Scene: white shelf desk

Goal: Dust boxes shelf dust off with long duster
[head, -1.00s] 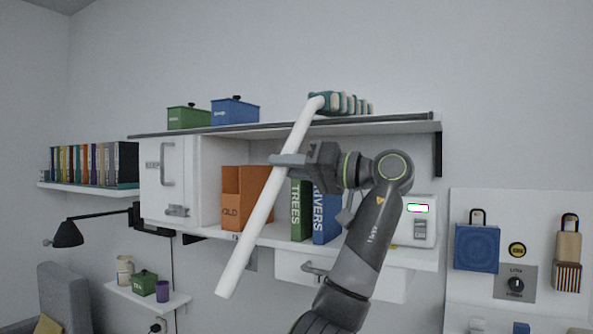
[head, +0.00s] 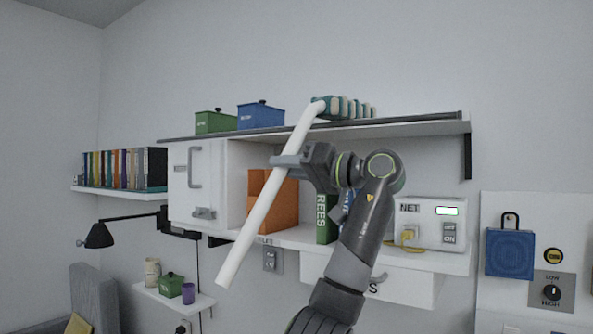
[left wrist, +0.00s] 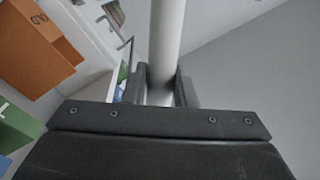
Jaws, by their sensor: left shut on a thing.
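The long duster has a white handle (head: 262,212) and a teal and white striped head (head: 343,107). My left gripper (head: 290,161) is shut on the handle, which tilts from lower left to upper right. The handle also runs up between the jaws of the gripper (left wrist: 162,88) in the left wrist view. The duster head is at the top shelf (head: 420,128), right of the boxes; I cannot tell whether it touches the surface. A green box (head: 216,122) and a blue box (head: 261,116) stand on that shelf at the left. No dust can be made out. My right gripper is not in view.
Below the top shelf are a white cabinet (head: 192,180), an orange file holder (head: 278,208), a green book (head: 322,222) and a white NET device (head: 432,222). A bookshelf (head: 120,190) and a black lamp (head: 98,236) are at the left. The wall above the shelf is clear.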

